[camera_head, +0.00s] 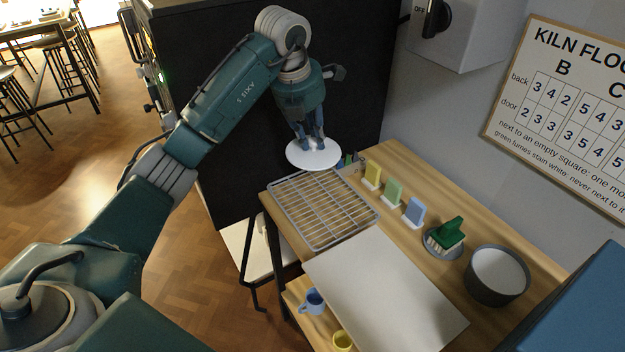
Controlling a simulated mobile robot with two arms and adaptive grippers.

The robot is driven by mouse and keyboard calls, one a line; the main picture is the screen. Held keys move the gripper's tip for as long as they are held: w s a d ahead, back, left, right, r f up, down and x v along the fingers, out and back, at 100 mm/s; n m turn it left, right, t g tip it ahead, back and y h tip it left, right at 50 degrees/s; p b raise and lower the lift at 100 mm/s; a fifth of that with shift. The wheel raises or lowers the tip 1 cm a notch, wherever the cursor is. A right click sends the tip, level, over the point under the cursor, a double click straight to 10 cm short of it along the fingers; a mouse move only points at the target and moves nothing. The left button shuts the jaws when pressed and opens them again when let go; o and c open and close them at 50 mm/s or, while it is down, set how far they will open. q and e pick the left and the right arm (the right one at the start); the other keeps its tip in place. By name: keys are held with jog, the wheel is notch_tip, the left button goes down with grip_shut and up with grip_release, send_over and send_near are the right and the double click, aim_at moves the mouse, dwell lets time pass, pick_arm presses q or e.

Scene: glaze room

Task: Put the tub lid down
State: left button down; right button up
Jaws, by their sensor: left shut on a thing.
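My left gripper (313,140) is shut on a white round tub lid (314,156), which hangs level, fingers pointing down onto its top. In the picture the lid shows just beyond the back left corner of a wire rack (322,210) on the wooden table (262,199). The lid looks raised above the table; the exact gap cannot be told. A grey round tub (497,275) with a pale inside stands at the table's right side. My right gripper does not show.
A pale board (385,295) lies in front of the rack. Yellow (372,174), green (393,192) and blue (413,212) tiles stand along the back, beside a green brush (447,234) on a dish.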

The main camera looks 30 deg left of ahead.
aim_at(305, 157)
pick_arm(q)
notch_tip(305, 157, down, 10)
jog(key=shift+r+p, duration=0.2)
jog(key=shift+p, duration=0.65)
notch_tip(305, 157, down, 3)
jog(key=shift+r+p, duration=0.1)
jog(key=shift+p, duration=0.3)
jog(key=shift+f, duration=0.5)
jog(key=c, duration=1.6)
grip_release()
jog(key=shift+o, duration=0.2)
jog(key=shift+r, duration=0.15)
jog(key=b+v, duration=0.2)
jog(key=v, duration=0.9)
jog(key=shift+s+r, duration=0.15)
jog(key=shift+r, duration=0.25)
